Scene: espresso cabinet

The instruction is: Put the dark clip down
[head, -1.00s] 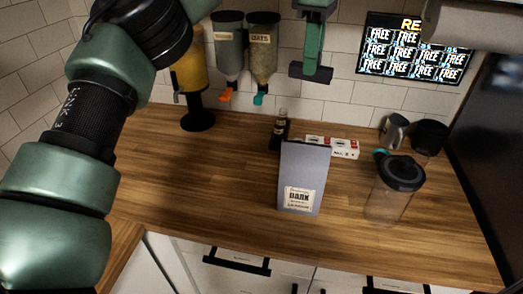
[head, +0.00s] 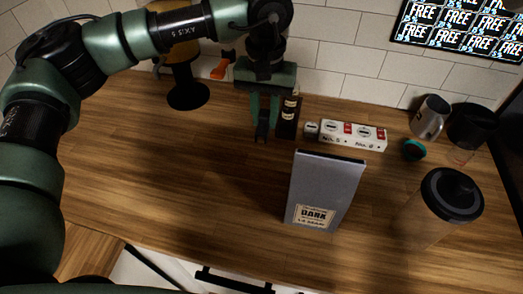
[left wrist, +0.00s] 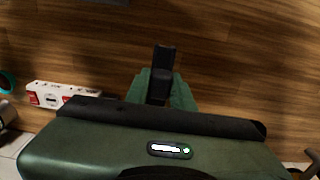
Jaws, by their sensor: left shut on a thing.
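My left gripper (head: 263,128) points down over the wooden counter, left of the grey bag and in front of the dark bottle. It is shut on the dark clip (head: 262,134), a small black piece between the fingertips. In the left wrist view the clip (left wrist: 164,58) sticks out past the green fingers (left wrist: 165,88), with bare wood beyond it. I cannot tell whether the clip touches the counter. The grey bag (head: 326,188) labelled DARK stands upright at the counter's front. My right gripper is out of view.
A white box with red marks (head: 353,135) and a dark bottle (head: 288,118) stand behind. A teal-rimmed lid (head: 413,150), metal pitcher (head: 430,118) and black-lidded container (head: 452,195) are at right. The left counter is clear.

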